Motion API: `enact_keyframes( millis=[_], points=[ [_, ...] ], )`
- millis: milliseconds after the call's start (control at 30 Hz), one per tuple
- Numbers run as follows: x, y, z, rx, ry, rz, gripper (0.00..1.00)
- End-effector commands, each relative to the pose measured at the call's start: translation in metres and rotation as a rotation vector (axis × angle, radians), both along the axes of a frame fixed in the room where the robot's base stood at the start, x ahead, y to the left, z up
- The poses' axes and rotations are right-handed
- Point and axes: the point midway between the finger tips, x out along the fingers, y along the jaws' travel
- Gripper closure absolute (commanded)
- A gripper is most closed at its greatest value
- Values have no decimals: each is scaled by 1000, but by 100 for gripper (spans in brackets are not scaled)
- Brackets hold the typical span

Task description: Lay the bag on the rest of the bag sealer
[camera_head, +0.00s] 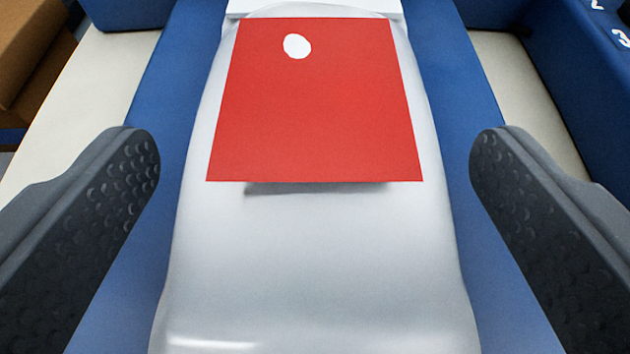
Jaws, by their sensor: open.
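A whitish, glossy bag (315,265) lies lengthwise in the middle of the view. A red panel (315,120) with a white oval near its top covers the bag's far half, and a dark shadow shows under the panel's near edge. My gripper (315,150) is open, with one dark, dimpled finger on each side of the bag. Both fingers stand apart from the bag, with blue surface showing in the gaps. I cannot make out the bag sealer or its rest for sure.
A blue surface (180,110) runs along both sides of the bag. A white edge (405,8) shows beyond its far end. Cream surfaces lie farther out on both sides. A brown box (35,50) is at top left, and a blue block with white numbers (590,75) at top right.

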Motion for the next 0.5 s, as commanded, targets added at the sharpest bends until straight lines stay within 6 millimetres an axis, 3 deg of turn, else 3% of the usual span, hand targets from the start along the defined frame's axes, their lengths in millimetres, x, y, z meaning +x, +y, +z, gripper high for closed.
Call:
enact_keyframes(
  millis=[500],
  points=[
    [-69, 0, 31, -1, -1, 0, 15]
  ],
)
